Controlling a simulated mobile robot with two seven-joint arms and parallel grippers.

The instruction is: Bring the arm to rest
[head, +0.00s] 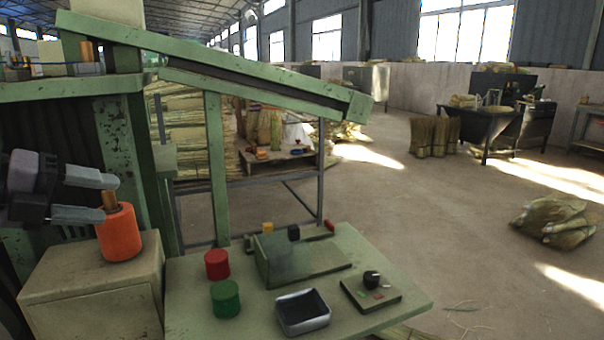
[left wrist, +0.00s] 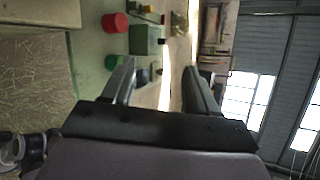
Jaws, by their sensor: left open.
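My left gripper (head: 117,197) comes in from the left edge in the head view, its two fingers spread apart. My right gripper is in neither view.
A green panel (head: 240,318) to the right carries a red button (head: 217,264), a green button (head: 225,299), a black-and-grey tray (head: 302,312) and a knob plate (head: 371,293). A green machine frame (head: 215,170) rises behind. Open floor (head: 400,215) lies to the right.

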